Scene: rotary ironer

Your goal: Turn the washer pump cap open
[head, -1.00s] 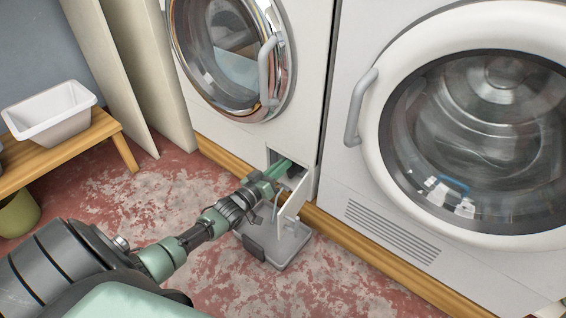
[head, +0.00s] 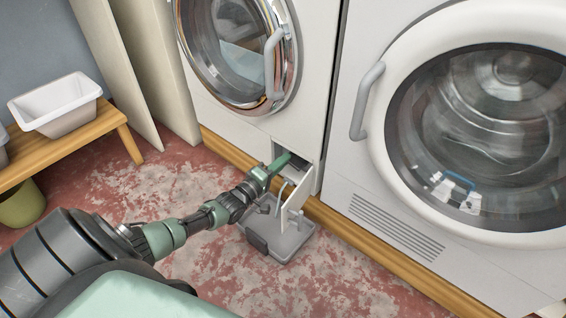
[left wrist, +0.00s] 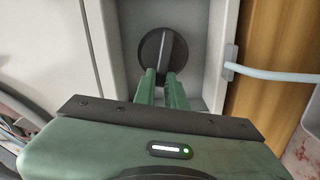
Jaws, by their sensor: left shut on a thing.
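The pump cap (left wrist: 153,48) is a dark round disc with a raised grip bar across its middle, seen in the left wrist view inside a white recess. My left gripper (left wrist: 162,76) has its two green fingers on either side of the bar, shut on it. In the head view my left gripper (head: 284,161) reaches into the small opening at the bottom of the left washer (head: 235,112). The cap is hidden there by the gripper and the opening. The white hatch door (head: 297,203) stands open. My right gripper is not in view.
A grey tray (head: 293,241) lies on the floor below the opening. A pale hose (left wrist: 275,75) runs beside the recess. Another front-loading machine (head: 345,160) stands to the right. A wooden bench (head: 75,142) with a white basin (head: 60,112) is at the left. The floor between is clear.

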